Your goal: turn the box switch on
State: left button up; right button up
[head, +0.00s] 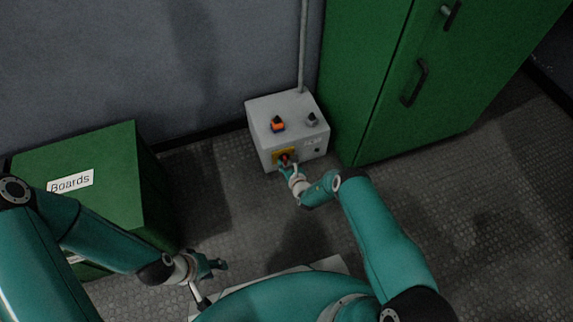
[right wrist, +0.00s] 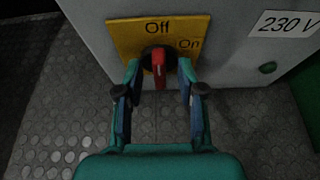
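The grey switch box (head: 290,105) stands on the floor against the wall. Its front carries a yellow plate (right wrist: 125,38) marked "Off" at the top and "On" at the right. A red switch handle (right wrist: 159,68) on a dark round base sits on the plate; it looks upright, lined up under "Off" rather than turned toward "On". My right gripper (right wrist: 159,76) is open, with one finger on each side of the handle and a gap on both sides. In the head view the right gripper (head: 287,168) hides part of the plate. My left gripper (head: 217,266) is low, away from the box; its opening is unclear.
A green cabinet (head: 365,90) stands right, a green "Boards" box (head: 110,155) left.

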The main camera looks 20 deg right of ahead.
jog(key=shift+a, duration=0.1)
grip_shut()
jog(key=shift+f, duration=0.1)
jog(key=shift+s+d+f+m+t+y+b, duration=0.2)
jog(key=shift+m+y+b, duration=0.65)
jog(key=shift+m+b, duration=0.65)
jog(key=shift+w+d+f+m+t+y+b, duration=0.15)
jog(key=shift+d+m+y+b, duration=0.1)
jog(key=shift+m+y+b, duration=0.95)
jog(key=shift+s+d+m+t+y+b, duration=0.2)
jog(key=shift+m+y+b, duration=0.35)
jog(key=shift+m+b, duration=1.2)
jog(key=shift+w+d, duration=0.1)
jog(key=shift+w, duration=0.05)
